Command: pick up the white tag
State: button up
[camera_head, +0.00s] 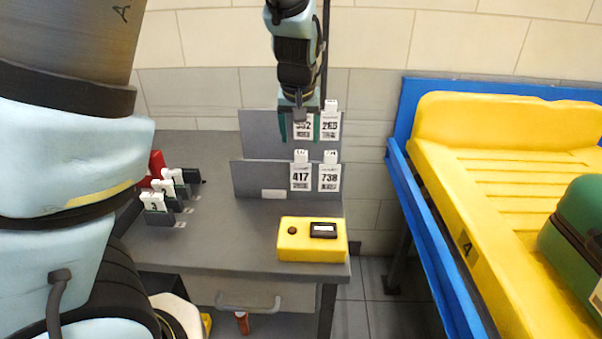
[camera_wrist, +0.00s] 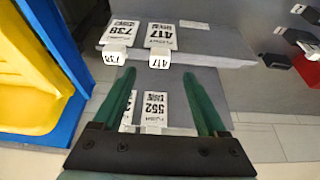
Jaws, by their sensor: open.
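Several white tags with black numbers hang on two upright grey panels on the desk. In the head view, tags 417 (camera_head: 300,177) and 738 (camera_head: 329,177) are on the front panel. Tag 552 (camera_head: 303,130) and another tag (camera_head: 329,128) are on the rear panel. My gripper (camera_head: 300,136) is open, its green fingers on either side of tag 552. In the wrist view, tag 552 (camera_wrist: 154,106) shows between the fingers of my gripper (camera_wrist: 159,72). Whether they touch it I cannot tell. The frames do not show which tag is meant.
A yellow box (camera_head: 312,250) with a button sits at the desk's front right. Small dark stands with white tags (camera_head: 160,202) and a red item (camera_head: 156,165) are at the left. A blue-framed conveyor (camera_head: 425,235) with a yellow tray (camera_head: 470,165) stands right, across a floor gap.

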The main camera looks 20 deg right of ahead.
aim_at(301, 153)
jog(key=shift+p+x, duration=0.7)
jog(key=shift+x, duration=2.4)
jog(key=shift+s, duration=0.1)
grip_shut()
